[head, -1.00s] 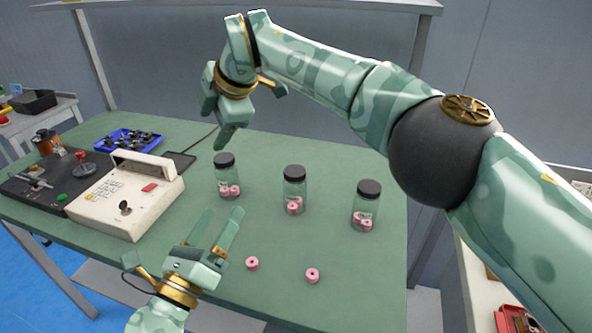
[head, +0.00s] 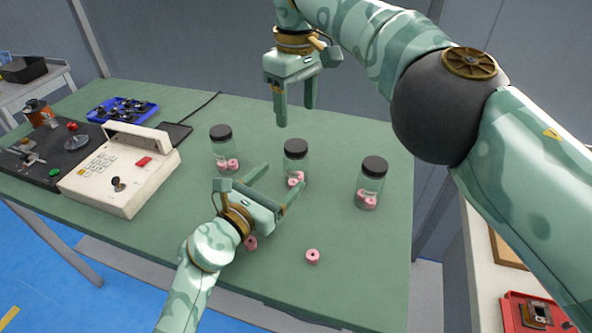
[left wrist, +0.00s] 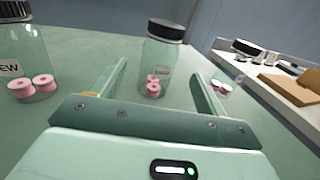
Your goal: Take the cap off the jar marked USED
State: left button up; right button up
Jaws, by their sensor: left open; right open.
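Three clear jars with dark caps stand upright in a row on the green table, pink spools inside. The left jar (head: 221,150) has a label ending in "EW" in the left wrist view (left wrist: 10,68). Labels on the middle jar (head: 302,167) and right jar (head: 369,188) are too small to read, so I cannot tell which is marked USED. My left gripper (head: 284,176) is open and empty, low over the table, its fingers pointing at the middle jar. That jar shows between the fingers in the left wrist view (left wrist: 161,62). My right gripper (head: 296,113) is open, pointing down behind the middle jar.
A cream keypad machine (head: 120,172) and blue tray (head: 124,109) stand left. The green table (head: 350,275) is bare at front right.

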aim_at(289, 170)
pick_arm(q)
jog(key=x, duration=0.7)
jog(key=shift+w+d, duration=0.15)
jog(key=shift+w, duration=0.05)
jog(key=c, duration=1.5)
jog(key=o, duration=1.5)
jog(key=shift+s, duration=0.1)
